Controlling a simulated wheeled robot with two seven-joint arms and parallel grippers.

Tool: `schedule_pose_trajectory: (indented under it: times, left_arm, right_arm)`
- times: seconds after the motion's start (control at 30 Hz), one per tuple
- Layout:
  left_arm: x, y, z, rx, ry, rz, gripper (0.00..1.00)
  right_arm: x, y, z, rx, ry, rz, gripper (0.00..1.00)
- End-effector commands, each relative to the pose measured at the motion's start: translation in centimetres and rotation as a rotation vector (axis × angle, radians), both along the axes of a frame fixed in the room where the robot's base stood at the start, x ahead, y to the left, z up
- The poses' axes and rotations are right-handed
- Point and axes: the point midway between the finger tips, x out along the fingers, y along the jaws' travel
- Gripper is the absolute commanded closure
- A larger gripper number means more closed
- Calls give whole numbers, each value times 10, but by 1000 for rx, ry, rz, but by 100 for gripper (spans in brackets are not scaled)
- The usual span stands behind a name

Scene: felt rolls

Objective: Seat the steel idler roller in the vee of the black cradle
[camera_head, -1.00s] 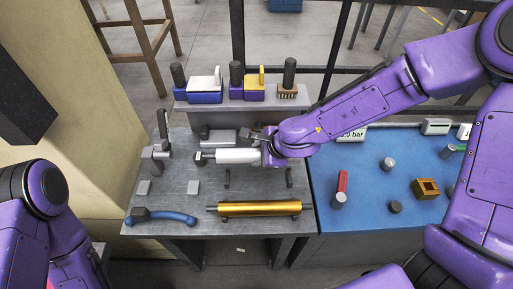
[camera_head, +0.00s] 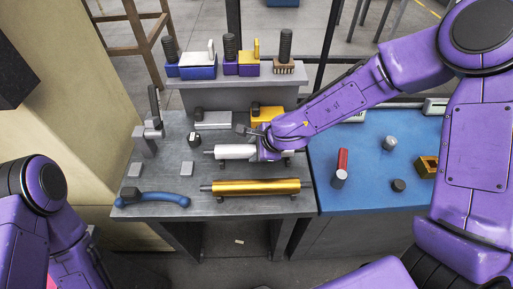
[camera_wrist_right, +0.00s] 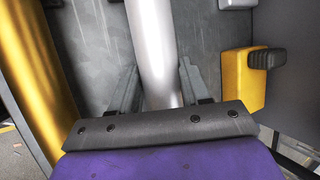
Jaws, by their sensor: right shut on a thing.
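The steel idler roller (camera_head: 234,152) is a pale cylinder with a thin dark shaft end, lying level across the grey table. My right gripper (camera_head: 266,146) is shut on it near its right end. In the right wrist view the roller (camera_wrist_right: 152,45) runs between the two grey fingers of the gripper (camera_wrist_right: 160,82). The black cradle (camera_head: 288,161) shows only as a small dark piece below the roller's right end; the roller and gripper hide most of it. I cannot tell whether the roller touches the vee. My left gripper is out of view.
A gold roller (camera_head: 256,187) lies in front, parallel to the steel one. A yellow block (camera_head: 263,117) and a grey block (camera_head: 213,121) stand behind. A raised shelf (camera_head: 217,93) crosses the back.

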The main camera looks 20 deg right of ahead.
Motion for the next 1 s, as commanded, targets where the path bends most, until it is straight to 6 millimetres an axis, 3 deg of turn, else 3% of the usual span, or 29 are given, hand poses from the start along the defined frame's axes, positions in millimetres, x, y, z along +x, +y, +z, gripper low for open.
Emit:
schedule_pose_trajectory:
  times: [1.0]
  left_arm:
    - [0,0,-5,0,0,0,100]
  right_arm:
    - [1,1,-7,2,-4,0,100]
